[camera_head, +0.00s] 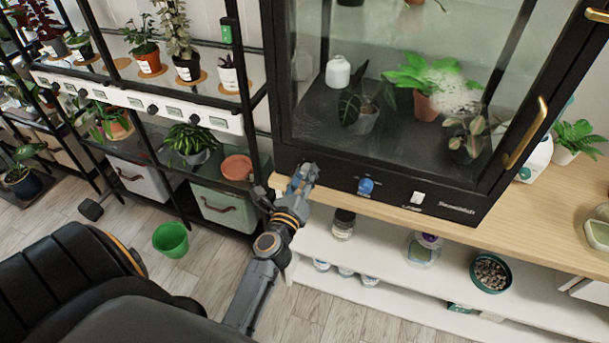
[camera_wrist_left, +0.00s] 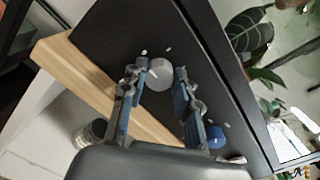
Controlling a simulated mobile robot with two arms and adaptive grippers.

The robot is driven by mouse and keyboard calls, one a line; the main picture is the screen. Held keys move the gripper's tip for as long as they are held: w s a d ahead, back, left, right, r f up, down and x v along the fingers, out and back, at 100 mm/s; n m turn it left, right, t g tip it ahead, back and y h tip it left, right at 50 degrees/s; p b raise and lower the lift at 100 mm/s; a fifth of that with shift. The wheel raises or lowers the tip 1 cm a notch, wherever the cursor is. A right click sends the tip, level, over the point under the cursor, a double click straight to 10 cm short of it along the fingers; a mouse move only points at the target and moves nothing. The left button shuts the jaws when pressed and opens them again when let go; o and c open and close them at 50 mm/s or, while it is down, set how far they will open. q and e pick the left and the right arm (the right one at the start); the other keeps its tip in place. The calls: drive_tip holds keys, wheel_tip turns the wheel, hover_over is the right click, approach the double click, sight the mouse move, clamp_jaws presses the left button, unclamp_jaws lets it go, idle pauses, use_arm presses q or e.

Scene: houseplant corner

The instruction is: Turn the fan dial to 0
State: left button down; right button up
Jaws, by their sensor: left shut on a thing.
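A black glass-fronted cabinet (camera_head: 385,160) stands on a wooden bench top, with controls on its lower front panel. In the left wrist view a round grey dial (camera_wrist_left: 160,75) sits on that panel, with small white marks around it too small to read. My left gripper (camera_head: 303,178) is at the panel's left end, its two fingers on either side of the grey dial and shut on it. In the head view the gripper hides this dial. A blue dial (camera_head: 365,187) is to its right; it also shows in the left wrist view (camera_wrist_left: 216,137). My right gripper is not in view.
A white switch (camera_head: 417,198) is farther right on the panel. The cabinet door has a gold handle (camera_head: 526,135). A plant rack with pots stands at the left, and a green pot (camera_head: 171,239) is on the floor. The wooden bench edge (camera_head: 400,210) runs below the panel.

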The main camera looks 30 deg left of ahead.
sight(310, 136)
use_arm(q)
drive_tip(key=shift+f, duration=0.1)
drive_tip(key=c, duration=1)
unclamp_jaws()
drive_tip(key=shift+w+a+r, duration=0.15)
drive_tip(key=shift+r, duration=1.2)
drive_tip(key=r, duration=0.7)
drive_tip(key=shift+d+r, duration=0.2)
